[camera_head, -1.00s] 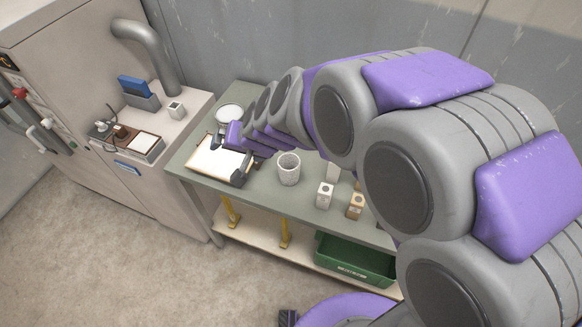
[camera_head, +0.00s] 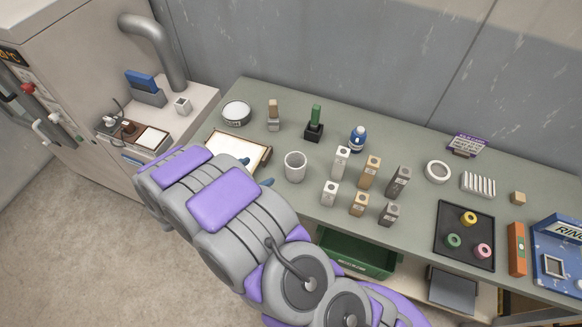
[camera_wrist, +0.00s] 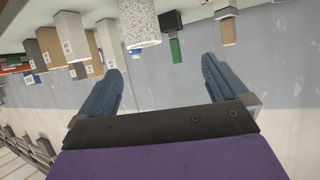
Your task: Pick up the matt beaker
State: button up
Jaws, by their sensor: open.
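The beaker (camera_head: 295,168) is a pale, speckled, open-topped cylinder standing upright on the green-grey table. In the wrist view its speckled wall (camera_wrist: 140,24) shows at the top, beyond the fingertips, partly cut off by the frame edge. My gripper (camera_head: 256,171) is just left of the beaker in the head view, with its blue-grey fingertips towards it and a gap between. In the wrist view my gripper (camera_wrist: 163,76) is open, with nothing between its fingers. The wrist picture looks upside down. My arm hides much of the gripper in the head view.
Several small upright blocks (camera_head: 359,204) stand close right of the beaker. A white-topped board (camera_head: 232,148) lies left, partly behind my arm. Behind are a green-handled tool (camera_head: 315,120) and a blue-and-white bottle (camera_head: 357,138). A dark tray (camera_head: 463,257) with coloured rings lies further right.

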jog(key=d+h, duration=0.1)
jog(key=d, duration=0.1)
jog(key=b, duration=0.1)
send_near(301, 158)
jog(key=w, duration=0.2)
jog(key=d, duration=0.2)
jog(key=w+f, duration=0.1)
jog(key=shift+d+b, duration=0.3)
jog(key=shift+d, duration=0.1)
jog(key=x, duration=0.3)
jog(key=shift+s+d+f+b, duration=0.1)
jog(key=shift+f+b, duration=0.05)
jog(key=shift+b, duration=0.25)
jog(key=shift+w+d+f, duration=0.1)
jog(key=shift+w+f, duration=0.25)
jog(key=shift+w, duration=0.25)
jog(key=shift+d, duration=0.15)
